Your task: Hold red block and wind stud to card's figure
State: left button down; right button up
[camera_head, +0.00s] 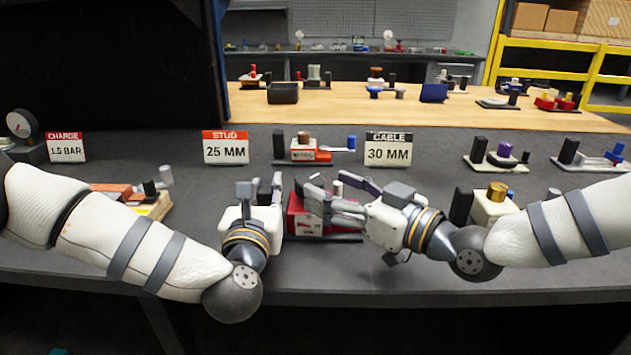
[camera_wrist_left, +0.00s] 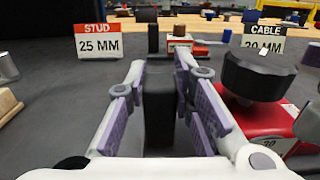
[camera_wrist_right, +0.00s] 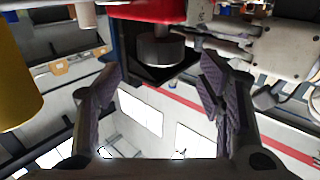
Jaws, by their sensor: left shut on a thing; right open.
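The red block (camera_head: 295,215) with a pale scale on its front sits at the table's middle, partly hidden by my right gripper. It also shows in the left wrist view (camera_wrist_left: 285,122), with a black round knob (camera_wrist_left: 258,76) above it. My left gripper (camera_head: 261,186) is shut on the black upright post (camera_wrist_left: 159,108) just left of the block. My right gripper (camera_head: 325,192) is open at the block. In the right wrist view a grey round knob (camera_wrist_right: 160,48) lies ahead between the spread fingers, below the red block. The stud card (camera_head: 226,148) reads 25 MM.
The cable card (camera_head: 389,149) reads 30 MM, and the charge card (camera_head: 66,147) stands at the left. Another red device (camera_head: 305,152) stands behind, between the cards. A cream block with a gold knob (camera_head: 497,191) stands right, near my right arm.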

aim_at(310, 181)
jog(key=x, duration=0.4)
jog(key=shift+a, duration=0.1)
jog(key=c, duration=1.1)
jog(key=shift+c, duration=0.2)
jog(key=shift+s+a+r+m+t+h, duration=0.1)
jog(key=shift+a+m+t+h, duration=0.05)
jog(key=shift+m+t+h, duration=0.3)
jog(key=shift+s+a+m+t+h, duration=0.1)
jog(key=shift+a+m+t+h, duration=0.1)
jog(key=shift+m+t+h, duration=0.9)
jog(key=m+t+h, duration=0.1)
jog(key=h, duration=0.1)
jog(key=m+t+h, duration=0.1)
jog(key=m+h, duration=0.1)
jog(key=h, duration=0.1)
jog(key=shift+a+t, duration=0.1)
jog(key=shift+t, duration=0.15)
jog(key=shift+m+h, duration=0.75)
jog(key=shift+h, duration=0.2)
jog(key=shift+t+h, duration=0.3)
